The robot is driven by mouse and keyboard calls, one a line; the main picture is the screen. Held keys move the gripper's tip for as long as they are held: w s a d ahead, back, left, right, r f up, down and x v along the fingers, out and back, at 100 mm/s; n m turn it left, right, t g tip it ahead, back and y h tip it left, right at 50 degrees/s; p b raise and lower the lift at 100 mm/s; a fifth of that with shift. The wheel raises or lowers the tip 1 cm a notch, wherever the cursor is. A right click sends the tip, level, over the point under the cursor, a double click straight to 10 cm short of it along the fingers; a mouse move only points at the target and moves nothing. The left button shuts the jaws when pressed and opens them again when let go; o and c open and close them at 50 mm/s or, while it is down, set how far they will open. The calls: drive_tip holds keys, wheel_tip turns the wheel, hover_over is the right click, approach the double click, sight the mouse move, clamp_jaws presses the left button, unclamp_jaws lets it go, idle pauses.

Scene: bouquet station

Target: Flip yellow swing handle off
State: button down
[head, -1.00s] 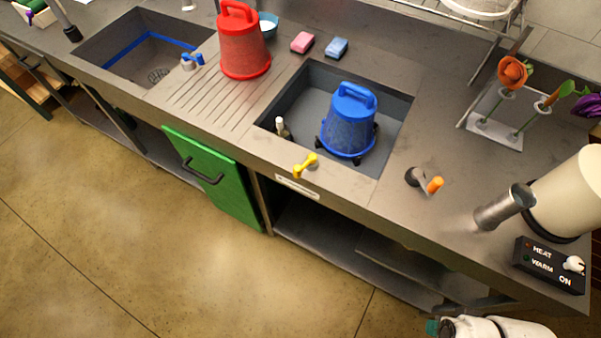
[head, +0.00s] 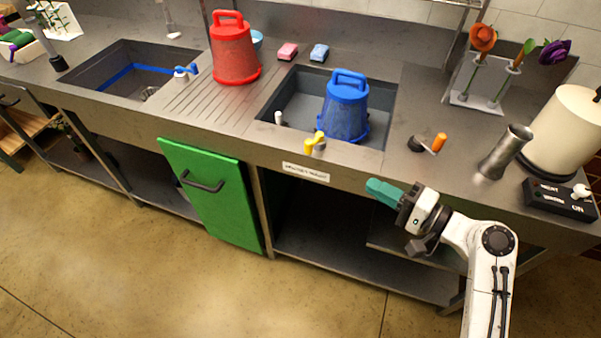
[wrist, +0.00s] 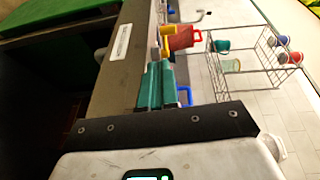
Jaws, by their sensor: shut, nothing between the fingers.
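The yellow swing handle (head: 315,143) sits on the front rim of the right-hand sink (head: 290,97), above a white label on the counter's front face. In the wrist view a small yellow piece (wrist: 164,47) shows beyond the fingers, partly hidden. My gripper (head: 371,188) has teal fingers and is shut and empty. It is in front of the counter edge, to the right of and lower than the yellow handle, apart from it. The teal fingers (wrist: 155,88) also show in the wrist view, pressed together.
A blue bucket (head: 346,108) stands in the right sink. An orange-handled fitting (head: 438,142) and a metal cup (head: 506,152) stand on the counter to the right. A green door (head: 212,193) hangs open below. A red bucket (head: 234,52) stands behind left. Floor in front is clear.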

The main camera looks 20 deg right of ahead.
drive_tip(key=shift+w+a+r+m+t, duration=0.15)
drive_tip(key=shift+r+m+t, duration=0.15)
drive_tip(key=shift+r, duration=0.2)
drive_tip(key=p, duration=0.3)
approach(314, 140)
drive_tip(key=w+a, duration=0.3)
drive_tip(key=a, duration=0.2)
drive_tip(key=shift+s+a+r, duration=0.15)
drive_tip(key=shift+s+r, duration=0.05)
drive_tip(key=shift+r, duration=0.1)
